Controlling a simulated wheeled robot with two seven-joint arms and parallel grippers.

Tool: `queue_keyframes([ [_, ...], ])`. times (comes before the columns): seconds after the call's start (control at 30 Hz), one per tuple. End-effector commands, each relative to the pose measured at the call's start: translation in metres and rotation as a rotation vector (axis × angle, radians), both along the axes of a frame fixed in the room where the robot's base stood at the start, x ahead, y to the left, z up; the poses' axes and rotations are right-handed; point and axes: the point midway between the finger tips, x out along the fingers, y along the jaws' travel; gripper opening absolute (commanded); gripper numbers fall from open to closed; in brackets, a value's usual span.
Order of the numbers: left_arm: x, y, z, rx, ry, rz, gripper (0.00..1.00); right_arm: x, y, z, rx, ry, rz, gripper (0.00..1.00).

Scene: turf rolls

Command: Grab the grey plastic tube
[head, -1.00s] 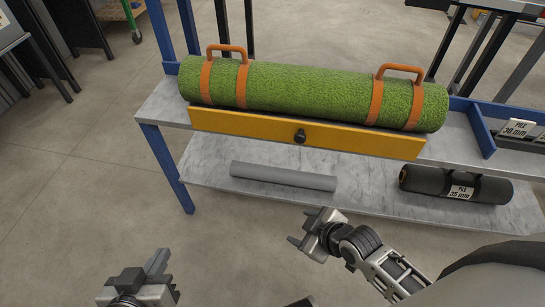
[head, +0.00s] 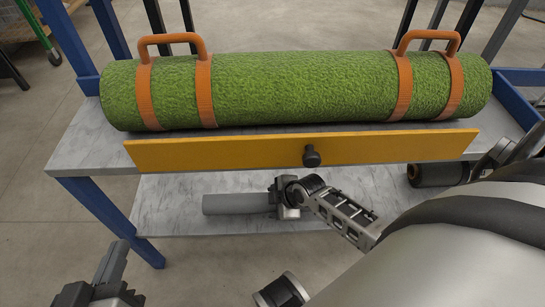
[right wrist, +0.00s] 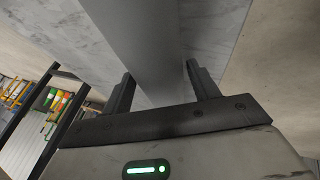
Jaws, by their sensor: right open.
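The grey plastic tube (head: 235,204) lies on the lower marble shelf in the head view; its right part is hidden behind my right gripper (head: 283,198). In the right wrist view the tube (right wrist: 147,40) runs between the two fingers of my right gripper (right wrist: 158,70). The jaws are open, one finger on each side of the tube. I cannot tell whether either finger touches it. My left gripper (head: 100,278) is at the bottom left of the head view, in front of the shelf and away from the tube; its jaw gap is unclear.
A yellow drawer front (head: 240,152) with a black knob (head: 311,156) stands above the lower shelf (head: 170,190). A green turf roll (head: 300,90) with orange handles lies on top. A dark roll (head: 440,173) is at the right, partly hidden by my arm. Blue legs (head: 105,215) frame the left.

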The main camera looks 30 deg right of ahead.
Motion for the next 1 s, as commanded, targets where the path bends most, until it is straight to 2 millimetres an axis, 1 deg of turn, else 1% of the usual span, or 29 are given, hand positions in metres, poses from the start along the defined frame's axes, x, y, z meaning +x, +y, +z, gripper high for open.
queue_keyframes([
  [0.03,0.000,-0.001,-0.001,-0.014,-0.004,0.000,0.00,0.002,0.001,-0.005,0.001,0.000,0.000,0.60],
  [0.27,0.001,-0.001,0.002,-0.024,-0.004,-0.001,0.00,0.004,0.001,-0.005,0.000,-0.001,0.000,0.60],
  [0.3,0.001,-0.001,0.002,-0.024,-0.004,-0.001,0.00,0.003,0.001,-0.005,0.000,-0.001,0.000,0.57],
  [0.37,0.001,-0.001,0.002,-0.024,-0.004,0.000,0.00,0.003,0.001,-0.005,0.000,-0.001,0.000,0.41],
  [0.4,0.001,-0.001,0.002,-0.024,-0.004,0.000,0.00,0.003,0.001,-0.005,0.000,-0.001,0.000,0.29],
  [0.43,0.001,-0.001,0.002,-0.023,-0.003,0.000,0.00,0.003,0.001,-0.005,0.000,-0.001,0.000,0.25],
  [0.77,0.001,-0.001,0.004,-0.020,-0.005,0.000,0.00,0.004,0.001,-0.001,0.000,-0.002,0.000,0.25],
  [0.87,0.001,0.000,0.007,-0.008,-0.008,0.001,0.00,0.004,0.001,0.005,0.000,-0.004,0.001,0.25],
  [1.0,0.002,0.002,0.011,0.034,-0.009,0.004,0.00,0.004,0.000,0.021,-0.001,-0.003,0.001,0.25],
])
